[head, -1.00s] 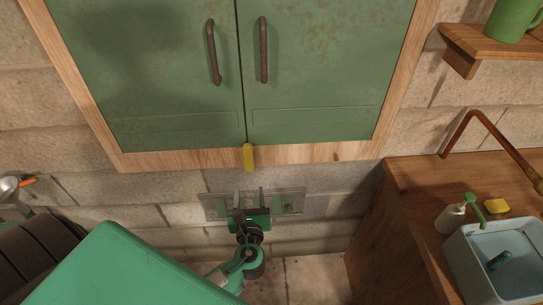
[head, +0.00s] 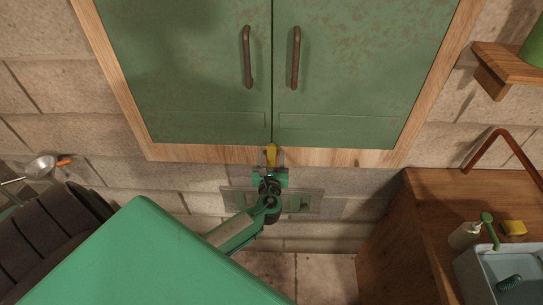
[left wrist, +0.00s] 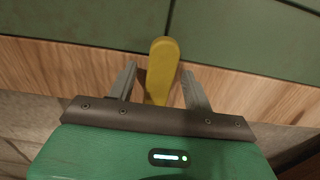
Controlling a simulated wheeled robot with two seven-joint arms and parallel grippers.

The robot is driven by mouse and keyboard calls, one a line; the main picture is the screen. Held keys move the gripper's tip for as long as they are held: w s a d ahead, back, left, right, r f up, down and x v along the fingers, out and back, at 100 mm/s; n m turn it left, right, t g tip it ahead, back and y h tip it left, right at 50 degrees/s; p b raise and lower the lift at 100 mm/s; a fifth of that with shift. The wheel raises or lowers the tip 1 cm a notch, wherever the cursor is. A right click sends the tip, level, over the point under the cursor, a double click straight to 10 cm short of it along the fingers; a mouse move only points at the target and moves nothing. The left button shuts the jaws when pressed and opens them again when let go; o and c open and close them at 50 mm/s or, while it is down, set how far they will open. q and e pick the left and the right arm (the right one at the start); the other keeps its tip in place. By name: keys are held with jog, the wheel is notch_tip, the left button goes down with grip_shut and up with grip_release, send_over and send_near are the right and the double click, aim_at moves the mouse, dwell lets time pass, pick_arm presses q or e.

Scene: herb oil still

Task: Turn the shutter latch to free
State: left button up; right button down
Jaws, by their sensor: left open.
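The yellow shutter latch (head: 271,154) sits on the wooden frame at the bottom of the green shutters (head: 345,70), across the seam between the two doors. In the left wrist view the latch (left wrist: 161,70) stands upright, its rounded top over the lower edge of the doors. My left gripper (head: 269,160) is open. Its two fingers (left wrist: 160,85) stand on either side of the latch, with a gap visible on both sides. Both doors look closed. My right gripper is not in view.
Two brown handles, one on the left door (head: 248,57) and one on the right (head: 295,58), are above. A wall plate (head: 308,201) is behind my left wrist. A wooden counter (head: 430,200) with a sink (head: 497,270) stands at right. A shelf (head: 505,65) juts out at upper right.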

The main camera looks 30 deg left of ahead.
pick_arm(q)
jog(key=c, duration=1)
